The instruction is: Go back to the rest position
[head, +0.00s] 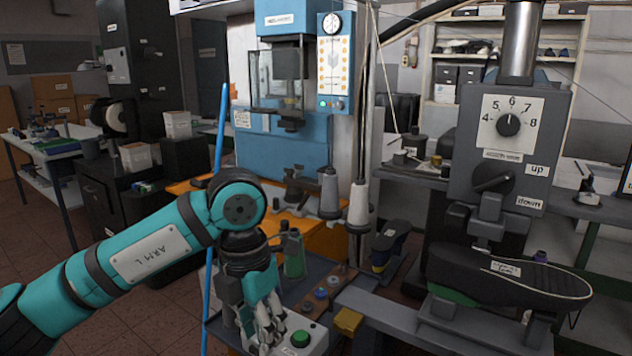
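My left arm, marked ARM L, reaches in from the left. Its gripper (264,335) points down at the bottom middle, just left of a grey box with a green button (300,338). I see no object in its fingers, but they are small and bunched in the picture, so I cannot tell whether they are open or shut. I cannot tell whether they touch the box. My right arm and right gripper do not show.
A machine with a numbered dial (508,122) stands at right, with a dark shoe last (500,277) below its head. A blue machine (283,140) stands behind my arm. A blue upright pole (214,200) is close to my arm. A white table (50,152) is far left.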

